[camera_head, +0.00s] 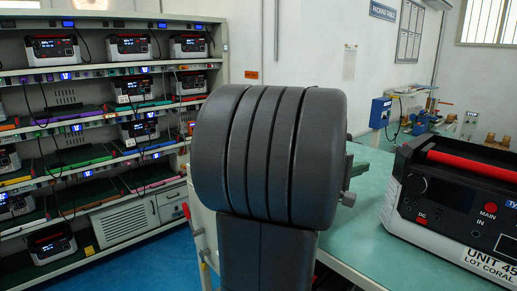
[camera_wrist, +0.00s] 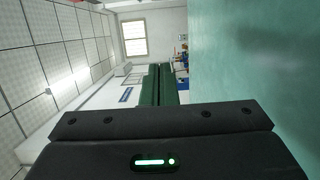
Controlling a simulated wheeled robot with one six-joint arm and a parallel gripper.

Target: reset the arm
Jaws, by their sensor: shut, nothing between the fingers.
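My gripper (camera_wrist: 158,72) shows in the wrist view as two dark green fingers side by side, beyond a dark body with a green status light. The fingers are together with nothing between them. In the head view my dark arm fills the middle and hides much behind it. The wrist view is turned on its side, with a green surface along its right and the ceiling at its left.
A power unit (camera_head: 455,200) with a red handle stands on the green table (camera_head: 365,235) at right, close to my arm. A rack (camera_head: 105,70) with several similar units stands at left. A blue box (camera_head: 380,112) is on the back wall. Blue floor shows at lower left.

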